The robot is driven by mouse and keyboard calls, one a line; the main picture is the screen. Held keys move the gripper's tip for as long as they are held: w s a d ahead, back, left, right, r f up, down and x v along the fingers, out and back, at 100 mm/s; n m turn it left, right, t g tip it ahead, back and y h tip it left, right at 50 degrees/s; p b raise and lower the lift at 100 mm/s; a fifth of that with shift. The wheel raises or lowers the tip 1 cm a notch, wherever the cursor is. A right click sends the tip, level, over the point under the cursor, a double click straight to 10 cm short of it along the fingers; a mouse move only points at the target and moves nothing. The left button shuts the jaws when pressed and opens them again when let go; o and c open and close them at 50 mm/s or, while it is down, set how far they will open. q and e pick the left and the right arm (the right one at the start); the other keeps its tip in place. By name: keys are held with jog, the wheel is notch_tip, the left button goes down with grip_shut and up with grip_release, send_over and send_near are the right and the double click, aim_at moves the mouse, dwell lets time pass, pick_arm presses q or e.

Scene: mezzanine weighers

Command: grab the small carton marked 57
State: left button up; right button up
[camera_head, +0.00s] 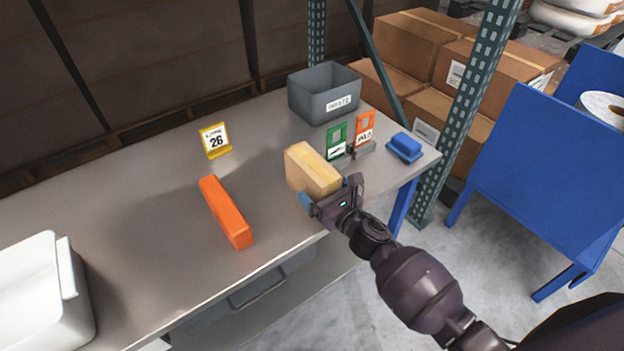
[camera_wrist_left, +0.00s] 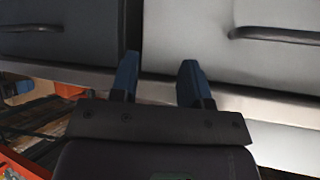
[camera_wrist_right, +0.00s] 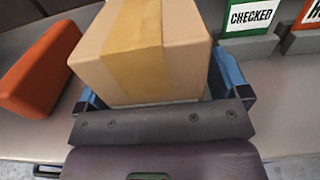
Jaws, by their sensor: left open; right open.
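A small tan carton (camera_head: 312,171) with a tape strip stands on the grey metal table near its front edge. No number shows on the faces I see. My right gripper (camera_head: 328,196) is at the carton's near side, with its fingers open. In the right wrist view the carton (camera_wrist_right: 145,50) fills the space between the blue fingers of the right gripper (camera_wrist_right: 165,95), one on each side; I cannot tell whether they touch it. My left gripper (camera_wrist_left: 158,80) is open and empty, facing drawer fronts with handles; it is not in the head view.
An orange block (camera_head: 226,212) lies left of the carton, and a yellow stand marked 26 (camera_head: 215,141) is behind it. Green (camera_head: 337,142) and orange (camera_head: 365,128) sign holders, a blue block (camera_head: 405,147) and a grey bin (camera_head: 324,93) stand behind and to the right. A white container (camera_head: 40,295) is at left.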

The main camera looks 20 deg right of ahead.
jog(key=shift+c, duration=0.4)
jog(key=c, duration=1.2)
jog(key=shift+r, duration=0.1)
